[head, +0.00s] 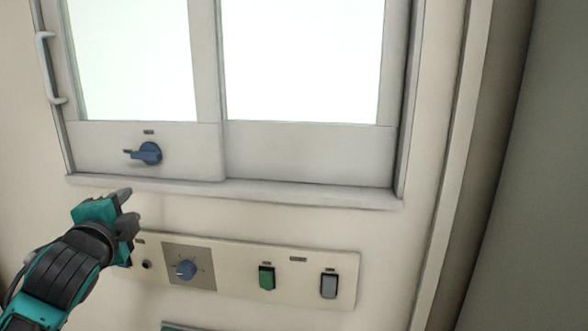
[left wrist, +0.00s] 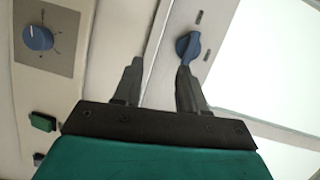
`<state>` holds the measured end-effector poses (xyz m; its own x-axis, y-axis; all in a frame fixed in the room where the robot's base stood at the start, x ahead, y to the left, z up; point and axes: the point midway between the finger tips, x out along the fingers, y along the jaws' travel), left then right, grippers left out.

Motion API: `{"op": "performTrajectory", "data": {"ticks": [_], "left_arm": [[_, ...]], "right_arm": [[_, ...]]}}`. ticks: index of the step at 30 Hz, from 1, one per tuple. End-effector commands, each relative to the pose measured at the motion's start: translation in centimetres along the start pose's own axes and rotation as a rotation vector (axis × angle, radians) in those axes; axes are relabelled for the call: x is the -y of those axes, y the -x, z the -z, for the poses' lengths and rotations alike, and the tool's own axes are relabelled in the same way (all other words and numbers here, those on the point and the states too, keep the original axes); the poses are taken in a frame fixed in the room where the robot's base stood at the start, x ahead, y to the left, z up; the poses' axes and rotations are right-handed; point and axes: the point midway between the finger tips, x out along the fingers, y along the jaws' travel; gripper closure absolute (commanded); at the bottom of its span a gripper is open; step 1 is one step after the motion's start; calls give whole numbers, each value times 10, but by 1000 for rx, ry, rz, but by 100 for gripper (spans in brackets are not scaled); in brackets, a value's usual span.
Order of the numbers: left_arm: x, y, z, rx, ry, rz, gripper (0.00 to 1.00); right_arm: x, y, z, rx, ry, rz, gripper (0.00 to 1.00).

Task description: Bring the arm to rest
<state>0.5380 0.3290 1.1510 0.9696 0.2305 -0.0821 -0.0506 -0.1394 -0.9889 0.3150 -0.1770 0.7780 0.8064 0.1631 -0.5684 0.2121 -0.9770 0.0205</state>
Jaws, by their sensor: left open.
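My left gripper (head: 130,208) is at the lower left of the head view, in front of the furnace panel. In the left wrist view its two dark fingers (left wrist: 158,82) stand apart with nothing between them. A blue latch knob (head: 149,153) on the window frame is above the gripper in the head view. The same blue knob (left wrist: 188,47) shows just beyond one fingertip in the left wrist view; I cannot tell the exact gap. My right gripper is in neither view.
Two bright window panes (head: 302,60) sit in a pale frame with a ledge (head: 300,193). Below is a control strip (head: 226,262) with a blue dial (head: 186,269), a green switch (head: 266,277) and a grey switch (head: 328,285). A white handle (head: 46,68) is at the upper left.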

Motion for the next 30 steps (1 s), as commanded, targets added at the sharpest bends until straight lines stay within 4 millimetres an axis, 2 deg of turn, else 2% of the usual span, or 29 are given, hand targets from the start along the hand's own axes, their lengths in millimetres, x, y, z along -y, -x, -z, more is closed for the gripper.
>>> {"op": "performTrajectory", "data": {"ticks": [1, 2, 3, 6, 8, 9, 12, 15, 18, 21, 24, 30], "left_arm": [[-38, 1, 5, -23, 60, -63, 58], [-59, 4, 8, -38, 104, -97, 58], [-89, 8, 13, -56, 169, -146, 58], [-164, 29, 23, -84, 352, -269, 58], [-206, 47, 28, -87, 467, -341, 58], [-233, 61, 32, -84, 546, -390, 58], [-296, 103, 38, -53, 746, -502, 58], [-344, 147, 42, -3, 931, -592, 58], [-375, 184, 45, 50, 1075, -649, 58], [-393, 208, 46, 90, 1169, -681, 58], [-400, 219, 47, 109, 1215, -693, 58], [-402, 221, 47, 113, 1224, -695, 58]], "right_arm": [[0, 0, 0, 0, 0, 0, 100], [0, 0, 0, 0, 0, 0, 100], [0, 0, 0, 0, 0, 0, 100], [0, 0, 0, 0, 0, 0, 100], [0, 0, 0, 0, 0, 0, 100], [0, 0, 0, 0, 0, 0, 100], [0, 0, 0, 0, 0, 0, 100], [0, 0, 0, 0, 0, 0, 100], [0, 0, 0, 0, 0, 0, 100], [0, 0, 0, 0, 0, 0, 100], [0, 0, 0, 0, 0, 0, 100], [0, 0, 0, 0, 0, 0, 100]]}}
